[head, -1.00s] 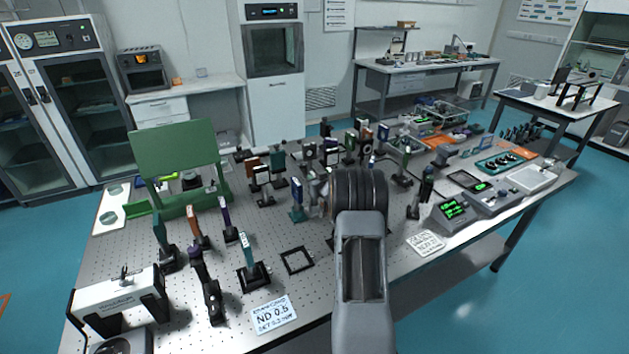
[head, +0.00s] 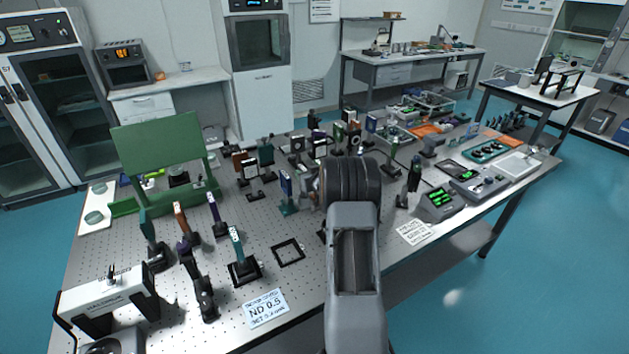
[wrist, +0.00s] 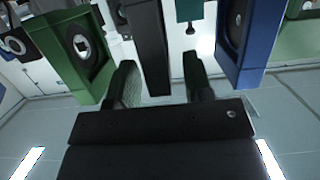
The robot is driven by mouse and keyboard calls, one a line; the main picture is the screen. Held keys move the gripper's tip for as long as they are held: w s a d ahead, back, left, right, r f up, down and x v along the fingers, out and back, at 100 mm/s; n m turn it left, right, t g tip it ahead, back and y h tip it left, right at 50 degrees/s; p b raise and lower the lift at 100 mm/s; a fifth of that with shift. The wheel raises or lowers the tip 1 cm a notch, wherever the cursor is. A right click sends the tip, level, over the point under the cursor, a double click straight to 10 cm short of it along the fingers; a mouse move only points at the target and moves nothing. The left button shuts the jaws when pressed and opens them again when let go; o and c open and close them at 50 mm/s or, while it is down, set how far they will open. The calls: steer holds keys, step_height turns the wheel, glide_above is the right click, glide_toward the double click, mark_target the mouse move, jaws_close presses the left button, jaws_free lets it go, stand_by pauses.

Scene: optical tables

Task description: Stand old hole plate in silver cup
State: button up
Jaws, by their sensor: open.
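My gripper (wrist: 158,62) is open in the wrist view, with its two dark fingers apart. A narrow dark upright plate (wrist: 148,45) shows between the fingers; I cannot tell whether they touch it. A blue framed plate (wrist: 247,35) is at the right. I cannot tell which is the old hole plate. In the head view my arm hides most of the gripper's place, among the upright optics mid-table. I cannot make out the silver cup.
The perforated optical table (head: 190,330) is crowded with mounted optics. A green stand (head: 160,148), a white box (head: 108,295), an ND 0.5 card (head: 265,309) and a flat black frame (head: 288,252) are on it. Display boxes (head: 437,203) stand at the right.

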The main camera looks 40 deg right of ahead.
steer(key=b+v, duration=0.1)
steer(key=v, duration=0.9)
steer(key=s+a+r+g+h, duration=0.1)
steer(key=s+a+r+g, duration=0.15)
steer(key=a, duration=0.35)
steer(key=s+a+r+g+h, duration=0.1)
steer(key=s+a+r+g, duration=0.1)
steer(key=a+r, duration=0.3)
steer(key=s+a+f+n+g+y, duration=0.1)
steer(key=s+a+g+y, duration=0.3)
steer(key=s+a, duration=1.4)
steer(key=shift+s+a+f+n+g, duration=0.15)
steer(key=shift+a+f+n+g, duration=0.25)
steer(key=shift+g, duration=0.75)
